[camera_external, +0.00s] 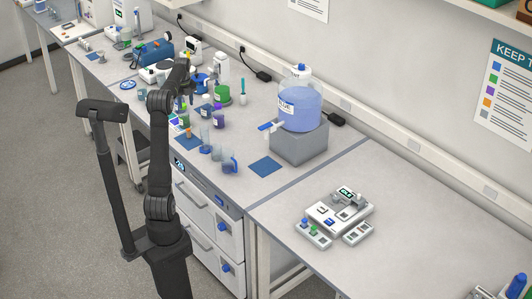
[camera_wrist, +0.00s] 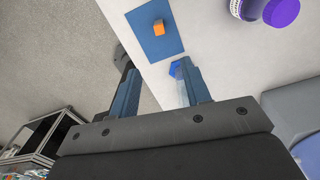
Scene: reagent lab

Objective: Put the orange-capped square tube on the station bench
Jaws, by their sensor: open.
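In the external view a small orange spot (camera_external: 188,131) shows at the bench's front edge, left of the clear beakers. My gripper (camera_wrist: 155,80) is open and empty, its two blue fingers apart. The orange cap lies beyond the fingertips, apart from them. A clear vessel with a blue part (camera_wrist: 175,68) is close to the right finger. Which bench is the station bench is not marked in view.
A purple-capped jar (camera_wrist: 282,12) stands right of the mat. Several beakers and bottles crowd the bench there. A blue-liquid carboy (camera_external: 300,106) stands on a grey block (camera_external: 299,142), beside an empty blue mat (camera_external: 265,167). The right bench holds a white device (camera_external: 340,215), with free room around it.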

